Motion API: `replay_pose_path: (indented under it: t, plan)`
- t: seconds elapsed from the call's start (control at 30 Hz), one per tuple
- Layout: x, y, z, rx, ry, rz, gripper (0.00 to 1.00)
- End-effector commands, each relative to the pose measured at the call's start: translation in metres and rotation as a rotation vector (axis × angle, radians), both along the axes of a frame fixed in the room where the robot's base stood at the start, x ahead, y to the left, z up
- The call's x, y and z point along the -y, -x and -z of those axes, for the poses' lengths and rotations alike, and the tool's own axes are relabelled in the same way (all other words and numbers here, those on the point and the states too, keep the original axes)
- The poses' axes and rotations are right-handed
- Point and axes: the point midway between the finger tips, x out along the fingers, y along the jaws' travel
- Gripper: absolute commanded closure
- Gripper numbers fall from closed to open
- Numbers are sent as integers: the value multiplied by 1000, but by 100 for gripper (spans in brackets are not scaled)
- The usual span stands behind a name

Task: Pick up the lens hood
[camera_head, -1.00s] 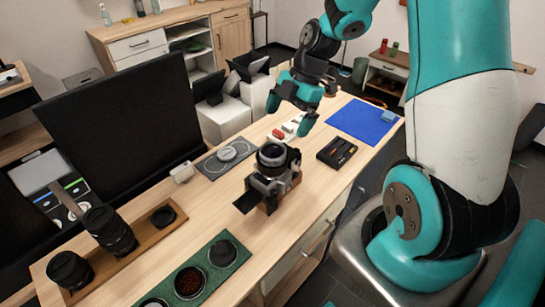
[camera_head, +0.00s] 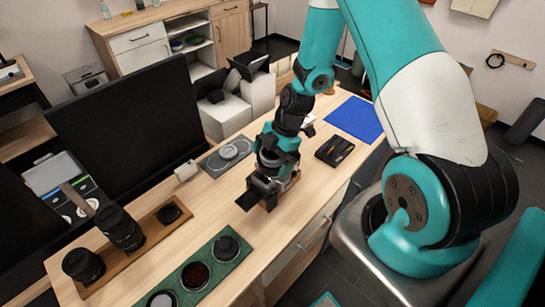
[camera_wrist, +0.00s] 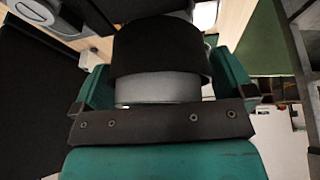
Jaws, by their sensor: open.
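The camera (camera_head: 268,190) stands on the wooden table with its lens pointing up. The lens hood, which appears to be the wide black ring on that lens, is mostly hidden by my gripper in the head view. In the wrist view the black ring (camera_wrist: 160,48) is near the middle, with a grey cylindrical part below it in the picture. My gripper (camera_head: 277,166) is open, pointing down over the lens. In the wrist view its teal fingers (camera_wrist: 163,82) lie on either side of the ring; I cannot tell whether they touch it.
A black case (camera_head: 334,150) and a blue mat (camera_head: 354,119) lie to the right. A grey pad (camera_head: 226,155) is at the back. A wooden tray (camera_head: 150,233) with lenses and a green tray (camera_head: 228,272) with round containers are at the left and front. A large dark screen (camera_head: 120,130) stands behind.

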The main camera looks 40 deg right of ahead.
Motion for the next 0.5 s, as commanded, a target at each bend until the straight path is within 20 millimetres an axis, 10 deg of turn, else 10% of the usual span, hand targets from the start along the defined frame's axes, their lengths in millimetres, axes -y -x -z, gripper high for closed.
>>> replay_pose_path:
  t: [0.2, 0.37, 0.5]
  plan:
    - [0, 0, 1, 1, 0, 0, 0]
    - [0, 0, 1, 1, 0, 0, 34]
    - [0, 0, 1, 1, 0, 0, 40]
